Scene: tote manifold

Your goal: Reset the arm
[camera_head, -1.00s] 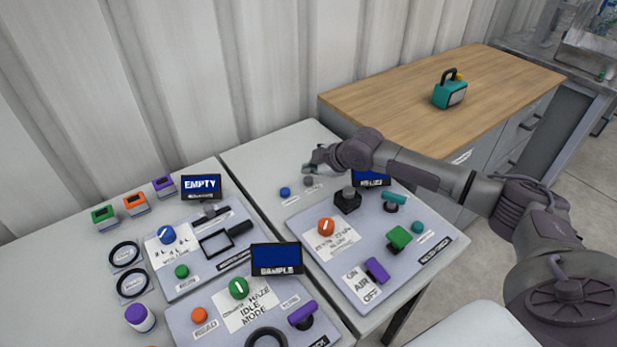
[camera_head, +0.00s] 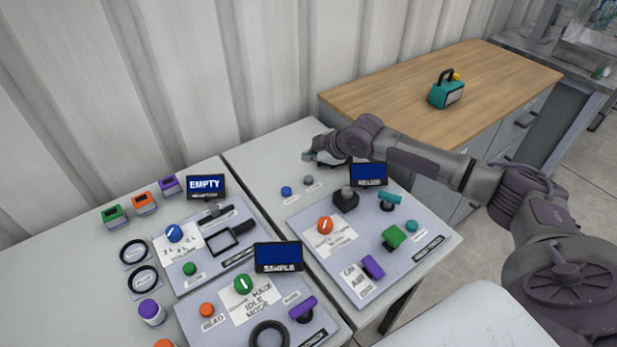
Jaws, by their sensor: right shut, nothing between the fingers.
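My right gripper (camera_head: 313,158) is shut and empty. It is above the back of the right white table (camera_head: 262,160), behind the right control panel (camera_head: 437,236). A blue button (camera_head: 286,191) and a grey button (camera_head: 308,180) lie on the table in front of it, apart from the fingers. My right arm (camera_head: 425,160) reaches in from the right side, passing behind the small screen (camera_head: 368,174). My left gripper is not in view.
The right panel carries an orange knob (camera_head: 325,225), a black joystick (camera_head: 346,198) and green and purple handles. Left panels hold an EMPTY screen (camera_head: 205,187) and a SAMPLE screen (camera_head: 278,257). A wooden-topped cabinet (camera_head: 400,100) with a teal case (camera_head: 446,90) stands behind my arm.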

